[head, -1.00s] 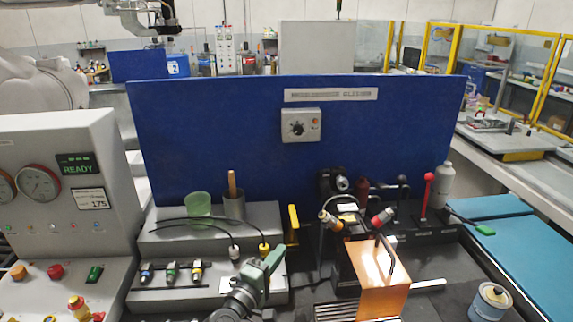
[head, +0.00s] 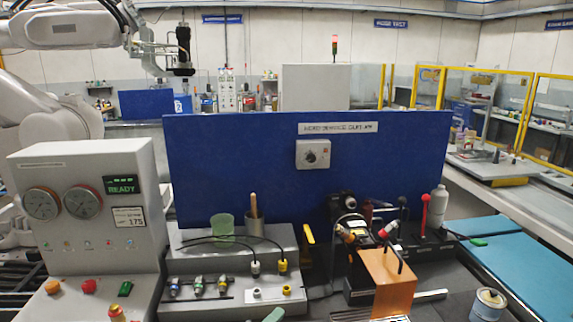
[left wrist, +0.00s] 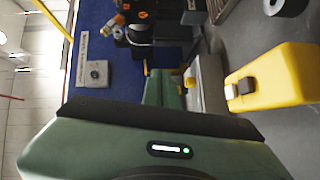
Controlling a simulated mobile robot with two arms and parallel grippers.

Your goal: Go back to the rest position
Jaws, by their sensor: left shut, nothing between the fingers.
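My left gripper (head: 272,315) shows in the head view only as a small green tip at the bottom edge, in front of the grey fixture block (head: 240,270). In the left wrist view the green fingers of this gripper (left wrist: 164,90) are together with nothing between them. Behind them are the blue panel (left wrist: 97,50) and part of the bench equipment. My right gripper is not in either view.
A gauge console (head: 85,170) stands left. An orange block (head: 390,280), a red-knobbed lever (head: 425,210), a white bottle (head: 438,208) and a can (head: 488,304) are at right. A yellow part (left wrist: 275,78) shows in the wrist view. A white robot arm (head: 75,30) is upper left.

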